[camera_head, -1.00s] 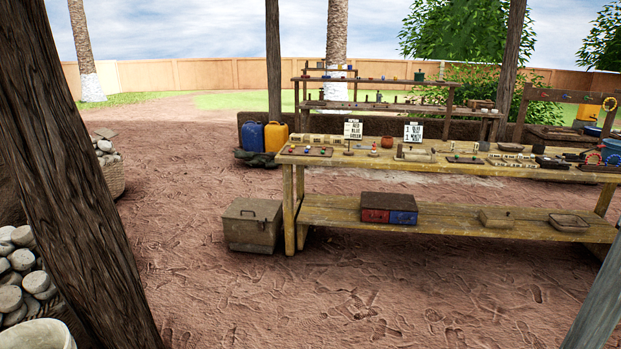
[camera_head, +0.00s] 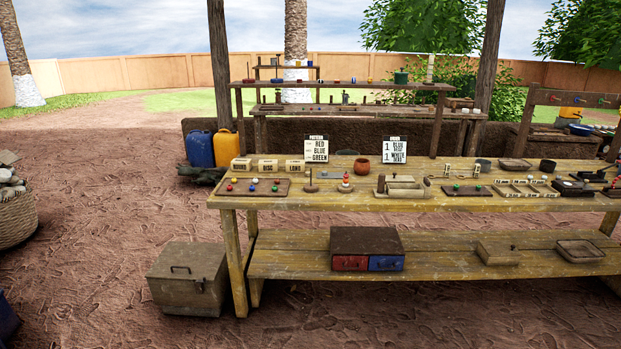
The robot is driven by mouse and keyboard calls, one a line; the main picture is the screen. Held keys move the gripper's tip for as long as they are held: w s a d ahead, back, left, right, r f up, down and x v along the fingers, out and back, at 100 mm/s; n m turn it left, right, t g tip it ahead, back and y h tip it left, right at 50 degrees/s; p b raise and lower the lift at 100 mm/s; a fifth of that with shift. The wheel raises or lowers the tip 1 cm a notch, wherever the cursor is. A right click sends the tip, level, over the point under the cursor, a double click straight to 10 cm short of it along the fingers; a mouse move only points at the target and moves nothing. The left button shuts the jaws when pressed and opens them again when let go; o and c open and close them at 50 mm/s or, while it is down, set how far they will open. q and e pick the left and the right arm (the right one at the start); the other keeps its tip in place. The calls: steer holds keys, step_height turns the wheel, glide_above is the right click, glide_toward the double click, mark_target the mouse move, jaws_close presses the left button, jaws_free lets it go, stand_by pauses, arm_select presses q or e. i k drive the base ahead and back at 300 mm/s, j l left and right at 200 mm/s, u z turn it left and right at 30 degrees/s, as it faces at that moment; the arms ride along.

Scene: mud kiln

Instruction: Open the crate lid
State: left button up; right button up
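The crate (camera_head: 188,281) is a brown wooden box on the ground at the lower left, beside the left legs of the workbench. Its lid (camera_head: 190,258) is shut and has a dark handle (camera_head: 181,268) near the front edge. The crate's inside is hidden. Neither of my grippers shows in the head view.
The workbench (camera_head: 400,202) has several small items on top. Its lower shelf (camera_head: 300,262) holds a small chest (camera_head: 366,243) with red and blue drawers. A stone basket (camera_head: 15,219) stands at the left edge. Bare ground (camera_head: 90,265) lies open left of the crate.

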mark_target(191, 261)
steer(key=i+l+u, duration=0.15)
steer(key=i, duration=0.3)
steer(key=i+l+u, duration=0.2)
steer(key=i, duration=0.2)
steer(key=i+l+u, duration=0.15)
steer(key=i, duration=0.25)
steer(key=l, duration=0.1)
